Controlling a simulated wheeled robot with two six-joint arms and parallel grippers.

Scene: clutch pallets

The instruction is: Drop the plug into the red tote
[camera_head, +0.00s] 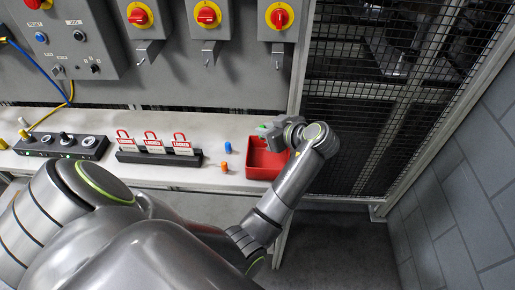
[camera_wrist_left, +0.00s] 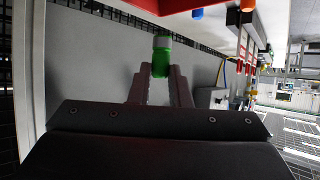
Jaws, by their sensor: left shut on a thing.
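The green plug (camera_head: 262,127) is between the fingers of my left gripper (camera_head: 271,131). In the left wrist view the plug (camera_wrist_left: 162,62) shows upright between the two fingertips (camera_wrist_left: 161,80), which are shut on it. The red tote (camera_head: 258,173) stands at the right end of the white bench. My left gripper is above the tote's back part, and my wrist covers its right side. A red part of the tote (camera_wrist_left: 160,5) shows at the top of the left wrist view. My right gripper is not in view.
A blue plug (camera_head: 228,148) and an orange plug (camera_head: 224,168) stand on the bench (camera_head: 214,128) just left of the tote. A rack of red padlocks (camera_head: 160,157) is further left. A mesh fence (camera_head: 350,130) stands to the right.

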